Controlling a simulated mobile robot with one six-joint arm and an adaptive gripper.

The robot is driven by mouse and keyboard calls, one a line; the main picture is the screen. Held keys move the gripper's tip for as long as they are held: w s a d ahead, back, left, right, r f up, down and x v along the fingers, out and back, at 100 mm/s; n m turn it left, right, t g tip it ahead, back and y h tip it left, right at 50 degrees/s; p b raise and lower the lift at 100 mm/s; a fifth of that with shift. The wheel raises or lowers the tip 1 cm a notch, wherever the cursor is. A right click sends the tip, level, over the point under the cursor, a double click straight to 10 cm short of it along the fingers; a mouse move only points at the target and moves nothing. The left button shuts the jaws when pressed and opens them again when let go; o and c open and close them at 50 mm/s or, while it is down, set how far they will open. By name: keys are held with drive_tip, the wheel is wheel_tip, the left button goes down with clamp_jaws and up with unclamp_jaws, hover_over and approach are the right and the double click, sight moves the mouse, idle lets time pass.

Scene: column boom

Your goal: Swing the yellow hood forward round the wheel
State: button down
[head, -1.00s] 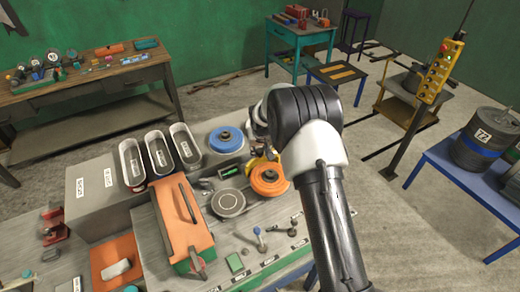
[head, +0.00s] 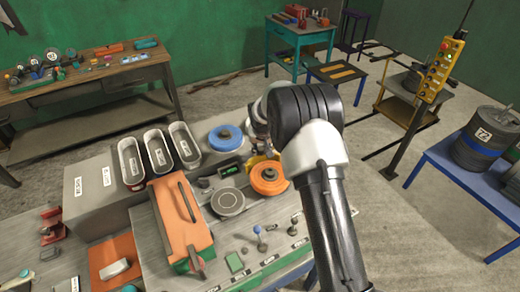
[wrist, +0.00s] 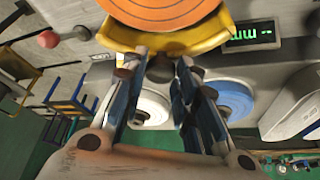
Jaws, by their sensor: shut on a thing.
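The orange wheel (head: 269,178) lies flat at the right end of the bench in the head view. The yellow hood (head: 252,160) shows as a small strip at the wheel's far side, partly hidden behind the wheel and my arm. In the wrist view the wheel (wrist: 165,10) fills the top, with the hood (wrist: 170,40) curving around its near edge. My gripper (wrist: 160,68) has its fingers on either side of a dark knob at the hood's edge and is shut on it. My arm hides the gripper in the head view.
A blue wheel (head: 226,138) and a grey disc (head: 228,202) lie near the orange wheel. A green display (head: 229,170) stands between them. An orange-topped box (head: 180,218) and several upright levers (head: 260,236) share the bench.

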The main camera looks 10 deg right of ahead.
drive_tip(key=d+m+h+b, duration=0.1)
drive_tip(key=d+m+b, duration=0.1)
drive_tip(key=m+b, duration=0.1)
drive_tip(key=d+m+h+b, duration=0.1)
drive_tip(key=d+m+b, duration=0.1)
drive_tip(key=b, duration=0.2)
drive_tip(key=shift+d+f+m+g, duration=0.2)
drive_tip(key=shift+m+g, duration=0.2)
drive_tip(key=shift+s+d+r+m+g+h+b, duration=0.15)
drive_tip(key=shift+s+d+m+h+b, duration=0.1)
drive_tip(key=shift+d+m+b, duration=0.25)
drive_tip(key=shift+s+d+f+m+g+h+b, duration=0.1)
drive_tip(key=shift+s+d+m+g+h+b, duration=0.15)
drive_tip(key=shift+m, duration=0.45)
drive_tip(key=shift+s+d+r+m+g+b, duration=0.15)
drive_tip(key=shift+s+d+m+b, duration=0.2)
drive_tip(key=shift+m, duration=0.25)
drive_tip(key=shift+s+d+m+g+b, duration=0.2)
drive_tip(key=shift+d+m, duration=0.25)
drive_tip(key=shift+m, duration=0.15)
drive_tip(key=c, duration=1.3)
unclamp_jaws()
